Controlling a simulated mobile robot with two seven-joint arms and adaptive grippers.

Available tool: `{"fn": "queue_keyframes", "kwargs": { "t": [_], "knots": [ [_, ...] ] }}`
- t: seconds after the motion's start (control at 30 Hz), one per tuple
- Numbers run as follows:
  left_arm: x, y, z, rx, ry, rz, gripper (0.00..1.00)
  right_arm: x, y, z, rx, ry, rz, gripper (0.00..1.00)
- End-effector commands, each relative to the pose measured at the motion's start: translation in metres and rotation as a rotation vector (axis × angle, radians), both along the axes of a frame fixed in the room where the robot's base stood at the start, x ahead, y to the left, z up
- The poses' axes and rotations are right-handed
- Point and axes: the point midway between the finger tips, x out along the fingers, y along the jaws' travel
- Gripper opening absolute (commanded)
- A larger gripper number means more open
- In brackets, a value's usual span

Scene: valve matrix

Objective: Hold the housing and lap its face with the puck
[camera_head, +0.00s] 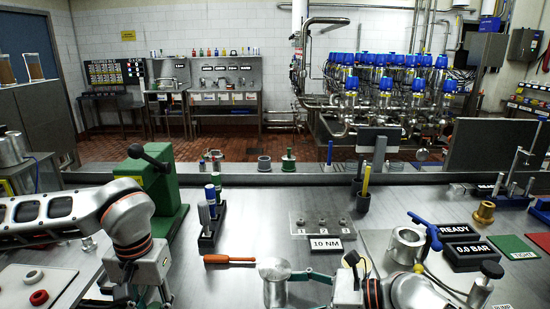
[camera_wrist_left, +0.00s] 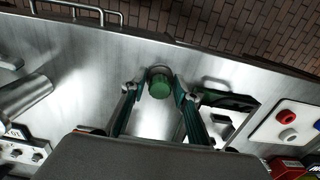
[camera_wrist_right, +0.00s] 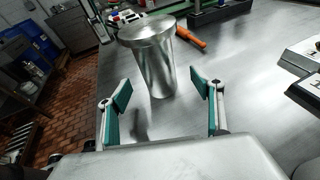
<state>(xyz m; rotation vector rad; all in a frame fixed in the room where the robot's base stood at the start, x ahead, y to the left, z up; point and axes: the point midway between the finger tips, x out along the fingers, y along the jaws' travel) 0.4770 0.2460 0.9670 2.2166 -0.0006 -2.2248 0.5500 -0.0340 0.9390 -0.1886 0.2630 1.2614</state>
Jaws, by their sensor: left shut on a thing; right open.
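A shiny metal cylinder with a wide flat top (camera_head: 275,287), which looks like the housing, stands upright on the steel bench at the front middle. It also shows in the right wrist view (camera_wrist_right: 155,60). My right gripper (camera_wrist_right: 162,92) is open and empty, with its teal fingers spread just short of the cylinder. My left gripper (camera_wrist_left: 156,90) is shut on a round green-topped piece (camera_wrist_left: 160,87) with a grey rim, seemingly the puck. In the head view my left arm mostly hides this piece.
A green vise (camera_head: 165,200) stands at the left, with a marker rack (camera_head: 209,225) beside it. An orange-handled screwdriver (camera_head: 230,260) lies behind the cylinder. A clear plate (camera_head: 318,222) with a 10 NM sign (camera_head: 326,244) lies mid-bench. A hollow metal part (camera_head: 405,246) stands right.

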Motion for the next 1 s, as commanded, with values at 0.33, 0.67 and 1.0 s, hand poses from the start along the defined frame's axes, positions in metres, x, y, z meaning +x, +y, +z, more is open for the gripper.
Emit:
{"fn": "queue_keyframes", "kwargs": {
  "t": [0.33,0.67,1.0],
  "knots": [
    [0.000,0.000,0.017,0.000,-0.004,0.000,0.13,0.008,0.022,-0.003,0.001,-0.003,-0.001,0.66],
    [0.000,0.000,0.017,0.000,-0.004,0.000,0.13,0.008,0.023,-0.005,0.001,-0.004,0.000,0.58],
    [0.000,0.000,0.017,0.000,-0.004,0.000,0.13,0.008,0.023,-0.005,0.000,-0.003,0.000,0.24]
  ]
}}
